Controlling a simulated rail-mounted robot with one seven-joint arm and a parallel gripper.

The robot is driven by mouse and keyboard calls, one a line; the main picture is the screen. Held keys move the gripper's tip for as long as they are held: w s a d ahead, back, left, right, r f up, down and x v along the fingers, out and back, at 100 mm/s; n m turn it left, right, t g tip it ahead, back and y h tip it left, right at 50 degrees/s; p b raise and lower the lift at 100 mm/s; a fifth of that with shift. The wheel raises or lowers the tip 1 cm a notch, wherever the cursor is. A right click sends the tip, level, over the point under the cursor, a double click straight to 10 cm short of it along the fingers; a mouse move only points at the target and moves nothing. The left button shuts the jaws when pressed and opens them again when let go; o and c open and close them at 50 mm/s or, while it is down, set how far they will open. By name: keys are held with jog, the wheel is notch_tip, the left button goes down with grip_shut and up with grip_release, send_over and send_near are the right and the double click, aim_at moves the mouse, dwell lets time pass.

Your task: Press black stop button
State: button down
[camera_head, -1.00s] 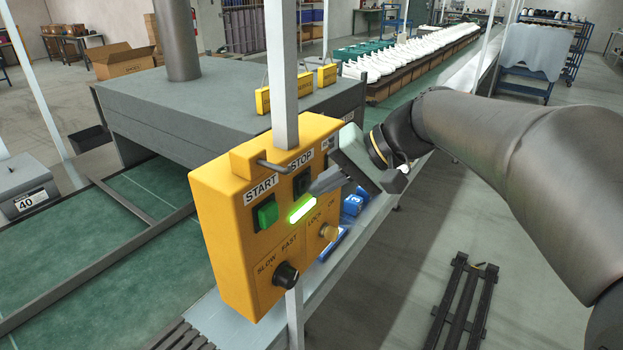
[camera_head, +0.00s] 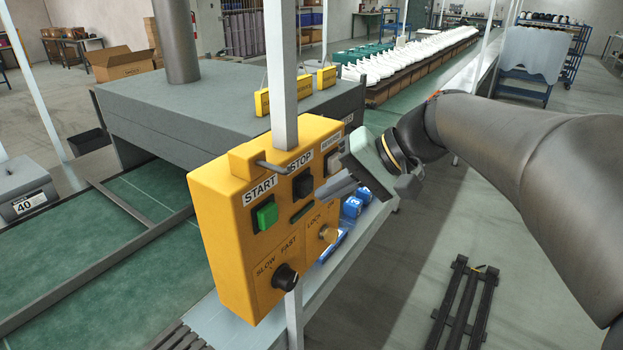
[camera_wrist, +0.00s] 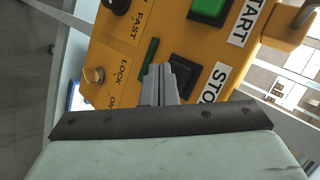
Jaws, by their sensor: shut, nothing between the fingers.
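The yellow control box (camera_head: 225,225) is fixed to a grey post. Its black stop button (camera_head: 302,183) sits under the STOP label, right of the green start button (camera_head: 264,214). The indicator bar (camera_head: 302,212) below the stop button is dark. My gripper (camera_head: 322,196) is shut and empty, with its tips to the right of the stop button and apparently a little off the panel. In the wrist view the shut fingers (camera_wrist: 162,75) point at the panel beside the black stop button (camera_wrist: 184,70), partly overlapping its surroundings.
A black speed knob (camera_head: 285,277) and a brass lock switch (camera_head: 328,234) stick out lower on the box. A whitish button (camera_head: 333,160) is right of STOP. A bent metal guard (camera_head: 274,167) projects at the top. The green conveyor (camera_head: 100,275) runs behind.

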jog(key=shift+s+d+b, duration=0.15)
jog(key=shift+s+d, duration=0.3)
jog(key=shift+d, duration=0.25)
jog(key=shift+s+d+b, duration=0.2)
jog(key=shift+s+d, duration=0.2)
jog(key=shift+d, duration=0.35)
jog(key=shift+s+d+b, duration=0.15)
jog(key=shift+s+d, duration=0.3)
jog(key=shift+d, duration=0.25)
jog(key=s+d+f+h, duration=0.3)
jog(key=s+f, duration=0.1)
jog(key=f, duration=0.3)
jog(key=s+d+f+h, duration=0.2)
jog(key=s+f, duration=0.3)
jog(key=f, duration=0.3)
jog(key=s+d+f+g+h, duration=0.1)
jog(key=s+d+f+h, duration=0.2)
jog(key=f, duration=0.4)
jog(key=shift+s+d+f+h, duration=0.2)
jog(key=shift+s+d+h, duration=0.15)
jog(key=shift+s+h, duration=0.6)
jog(key=shift+s+y, duration=0.25)
